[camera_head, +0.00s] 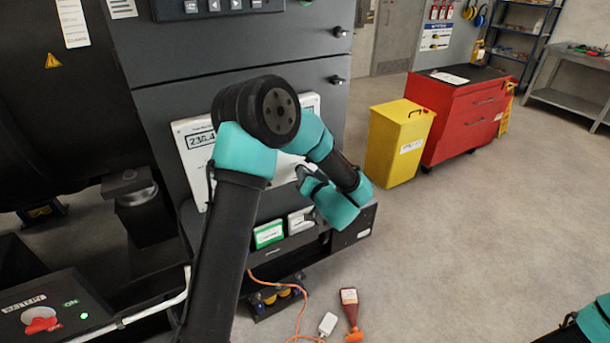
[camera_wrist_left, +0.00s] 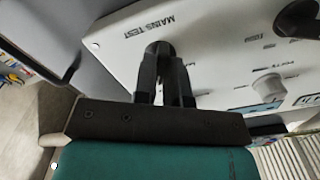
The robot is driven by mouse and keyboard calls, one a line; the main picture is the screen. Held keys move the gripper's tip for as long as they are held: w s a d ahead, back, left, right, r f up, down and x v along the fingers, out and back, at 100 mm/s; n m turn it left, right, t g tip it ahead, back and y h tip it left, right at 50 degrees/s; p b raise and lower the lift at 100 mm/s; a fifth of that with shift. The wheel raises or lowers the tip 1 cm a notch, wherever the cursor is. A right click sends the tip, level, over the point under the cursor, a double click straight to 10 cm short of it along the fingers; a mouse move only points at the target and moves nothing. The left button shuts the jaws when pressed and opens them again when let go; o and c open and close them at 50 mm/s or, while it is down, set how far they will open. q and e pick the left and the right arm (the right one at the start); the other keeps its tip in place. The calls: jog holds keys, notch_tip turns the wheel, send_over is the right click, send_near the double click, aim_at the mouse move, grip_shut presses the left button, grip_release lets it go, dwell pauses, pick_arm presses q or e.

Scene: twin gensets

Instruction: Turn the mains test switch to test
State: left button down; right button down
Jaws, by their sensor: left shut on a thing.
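The white panel (camera_head: 190,132) stands on the front of the dark cabinet, partly hidden behind my left arm. In the left wrist view the panel (camera_wrist_left: 215,55) is close and tilted, with the printed words "MAINS TEST". My left gripper (camera_wrist_left: 161,58) has its fingertips at the panel beside that label. It is shut on the mains test switch, which the fingers nearly cover, so its setting cannot be read. In the head view my left gripper (camera_head: 302,174) reaches the right part of the panel. My right gripper is not in view; only a piece of my right arm shows at bottom right.
A black knob (camera_wrist_left: 298,18) and a pale knob (camera_wrist_left: 268,87) sit nearby on the panel. A yellow bin (camera_head: 395,145) and red tool cabinet (camera_head: 460,115) stand to the right. The right-hand floor is clear.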

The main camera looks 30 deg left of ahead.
pick_arm(q)
jog(key=c, duration=1.2)
grip_release()
jog(key=v, duration=1.7)
jog(key=shift+s+d, duration=0.1)
jog(key=shift+d, duration=0.1)
notch_tip(320, 180, down, 19)
jog(key=w+a+m+t+h, duration=0.1)
jog(key=w+a+m+h, duration=0.15)
jog(key=h, duration=0.85)
jog(key=s+f+g+h, duration=0.2)
jog(key=s+f+g, duration=0.1)
jog(key=s, duration=0.3)
jog(key=s+d+f+m+g+h, duration=0.1)
jog(key=s+f+g+h, duration=0.2)
jog(key=s+f, duration=0.2)
jog(key=s+d+f+g+h, duration=0.1)
jog(key=s+f+g+h, duration=0.2)
jog(key=s+f, duration=0.2)
jog(key=shift+s+f+m, duration=0.1)
jog(key=shift+s+m, duration=0.15)
jog(key=shift+s, duration=1.3)
